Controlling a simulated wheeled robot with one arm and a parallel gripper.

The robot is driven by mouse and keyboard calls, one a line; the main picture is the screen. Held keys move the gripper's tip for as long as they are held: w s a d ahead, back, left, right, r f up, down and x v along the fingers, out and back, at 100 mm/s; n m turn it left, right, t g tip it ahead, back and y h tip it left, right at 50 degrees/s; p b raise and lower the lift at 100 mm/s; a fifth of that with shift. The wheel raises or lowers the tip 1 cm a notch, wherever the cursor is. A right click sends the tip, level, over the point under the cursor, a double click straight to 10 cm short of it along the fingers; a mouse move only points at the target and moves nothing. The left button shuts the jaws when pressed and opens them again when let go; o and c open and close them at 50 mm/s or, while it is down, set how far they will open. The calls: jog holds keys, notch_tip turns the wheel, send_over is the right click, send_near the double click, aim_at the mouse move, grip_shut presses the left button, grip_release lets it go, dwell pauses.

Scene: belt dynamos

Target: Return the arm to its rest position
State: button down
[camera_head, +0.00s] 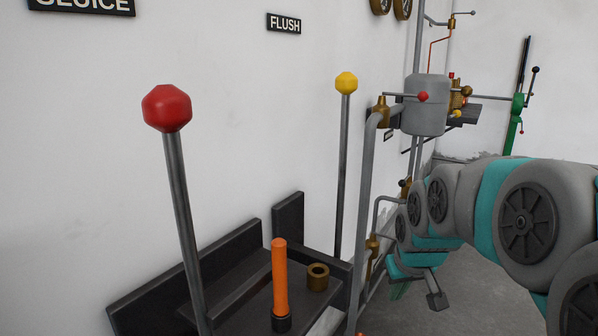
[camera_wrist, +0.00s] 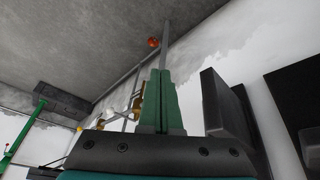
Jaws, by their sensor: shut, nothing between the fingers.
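My arm (camera_head: 530,225), grey and teal with round dark joint caps, reaches in from the right edge of the head view. It bends toward the wall pipes at the middle right. In the wrist view my gripper (camera_wrist: 161,75) has its two green fingers together, with nothing held between them. In the head view the wrist end is low beside the pipes, and I cannot make out the fingers clearly.
A red-knobbed lever (camera_head: 167,108), a yellow-knobbed lever (camera_head: 346,84) and an orange handle (camera_head: 280,280) stand at a dark shelf (camera_head: 235,272) by the wall. A grey tank (camera_head: 425,105) with pipes and a green lever (camera_head: 517,108) are farther back. Grey floor shows below the arm.

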jog(key=s+a+f+g, duration=0.1)
jog(key=s+f+g, duration=0.1)
jog(key=s, duration=0.8)
jog(key=s+a+f+g, duration=0.2)
jog(key=s, duration=0.8)
jog(key=s+a+f+m+g, duration=0.1)
jog(key=s+f+g, duration=0.1)
jog(key=s, duration=0.8)
jog(key=shift+a+f, duration=0.3)
jog(key=shift+a, duration=0.05)
jog(key=c, duration=1.5)
grip_release()
